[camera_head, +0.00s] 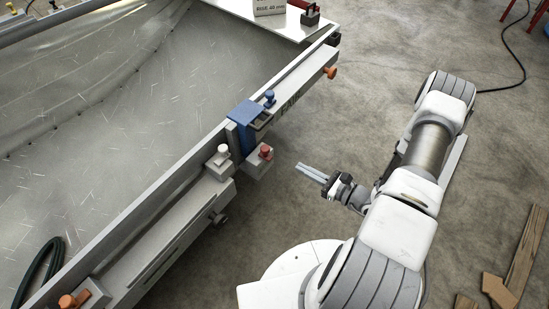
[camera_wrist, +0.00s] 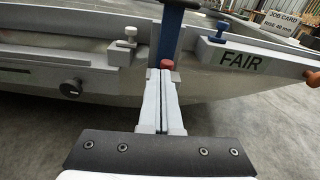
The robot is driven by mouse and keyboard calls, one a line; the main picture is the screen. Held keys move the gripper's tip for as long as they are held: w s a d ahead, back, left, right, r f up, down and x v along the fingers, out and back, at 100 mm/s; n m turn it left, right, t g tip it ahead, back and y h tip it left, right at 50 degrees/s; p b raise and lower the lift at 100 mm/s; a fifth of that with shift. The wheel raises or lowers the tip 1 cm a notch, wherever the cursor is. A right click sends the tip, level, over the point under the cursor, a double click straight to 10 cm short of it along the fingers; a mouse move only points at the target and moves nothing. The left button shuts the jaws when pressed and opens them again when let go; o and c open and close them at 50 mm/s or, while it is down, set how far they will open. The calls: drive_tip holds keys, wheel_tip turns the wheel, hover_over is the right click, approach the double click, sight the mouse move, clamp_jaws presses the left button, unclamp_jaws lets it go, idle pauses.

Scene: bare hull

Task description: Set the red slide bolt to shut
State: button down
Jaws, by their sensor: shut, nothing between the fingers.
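The red slide bolt shows as a red knob (camera_head: 265,152) on a small grey block (camera_head: 258,165) at the hull's outer edge, below a blue bracket (camera_head: 245,113). In the wrist view the red knob (camera_wrist: 167,64) is just beyond my fingertips, and my fingers hide most of the block under it. I cannot tell which way the bolt is set. My gripper (camera_head: 300,167) is shut and empty, to the right of the red knob and apart from it in the head view. In the wrist view my gripper (camera_wrist: 160,73) points toward the knob.
A white knob (camera_head: 222,150) is left of the red one, and a blue knob (camera_head: 269,95) is above it. An orange knob (camera_head: 330,72) sticks out by the FAIR label (camera_head: 290,104). Bare concrete floor lies right of the hull. Wood pieces (camera_head: 498,290) lie at lower right.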

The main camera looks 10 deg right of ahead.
wheel_tip(320, 180, down, 4)
drive_tip(key=r+m+t+h, duration=0.1)
drive_tip(key=m+h, duration=0.1)
drive_tip(key=b, duration=0.3)
approach(265, 150)
drive_tip(key=x, duration=0.3)
drive_tip(key=f+x, duration=0.1)
drive_tip(key=x, duration=0.1)
drive_tip(key=shift+w+d, duration=0.2)
drive_tip(key=shift+w, duration=0.1)
drive_tip(key=shift+w+a, duration=0.2)
drive_tip(key=shift+w, duration=0.1)
drive_tip(key=x, duration=0.3)
drive_tip(key=shift+a+r+b, duration=0.2)
drive_tip(key=shift+a+b, duration=0.1)
drive_tip(key=shift+w+a+r, duration=0.15)
drive_tip(key=shift+w, duration=0.05)
